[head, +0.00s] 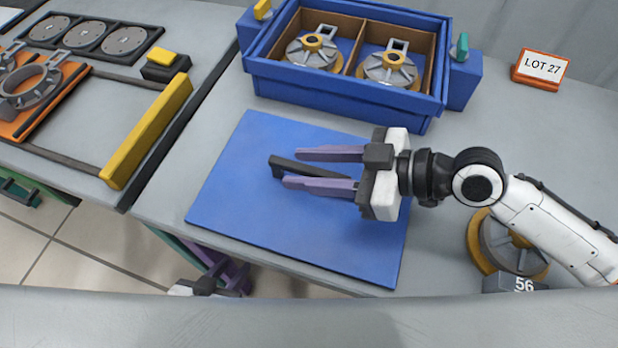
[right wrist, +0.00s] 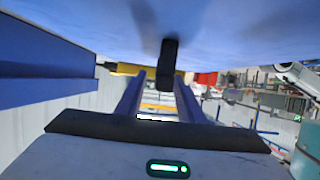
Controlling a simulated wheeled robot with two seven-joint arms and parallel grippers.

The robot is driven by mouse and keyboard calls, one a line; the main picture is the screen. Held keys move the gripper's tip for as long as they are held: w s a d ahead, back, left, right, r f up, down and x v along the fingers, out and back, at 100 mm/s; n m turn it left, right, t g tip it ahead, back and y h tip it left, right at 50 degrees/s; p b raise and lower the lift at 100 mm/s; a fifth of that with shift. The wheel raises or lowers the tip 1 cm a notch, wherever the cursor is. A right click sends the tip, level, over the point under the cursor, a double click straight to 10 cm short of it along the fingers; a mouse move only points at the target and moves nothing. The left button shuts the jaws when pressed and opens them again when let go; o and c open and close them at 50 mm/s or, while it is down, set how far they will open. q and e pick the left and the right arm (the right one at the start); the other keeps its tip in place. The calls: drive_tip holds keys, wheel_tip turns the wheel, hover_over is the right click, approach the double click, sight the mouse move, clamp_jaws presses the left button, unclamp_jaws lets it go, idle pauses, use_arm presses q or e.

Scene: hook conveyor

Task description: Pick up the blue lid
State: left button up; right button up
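The blue lid (head: 250,215) is a flat blue panel lying on the grey table, with a black bar handle (head: 287,166) on top. My right gripper (head: 291,167) reaches in from the right over the lid. Its two purple fingers are apart, with the handle between them. In the right wrist view the handle (right wrist: 168,60) stands out from the lid (right wrist: 220,30) between the spread fingers (right wrist: 160,90). My left gripper (head: 218,268) is low beside the table's front edge, partly hidden; its purple fingers look apart and empty.
Behind the lid stands a blue crate (head: 335,96) with two compartments, each holding a grey and gold wheel-like part. Another such part (head: 510,245) lies right of the lid by a "56" block (head: 515,284). A yellow bar (head: 148,130) edges the left station. A "LOT 27" sign (head: 541,68) stands back right.

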drive_tip(key=shift+c, duration=0.2)
clamp_jaws()
drive_tip(key=shift+r, duration=0.15)
idle(1.1)
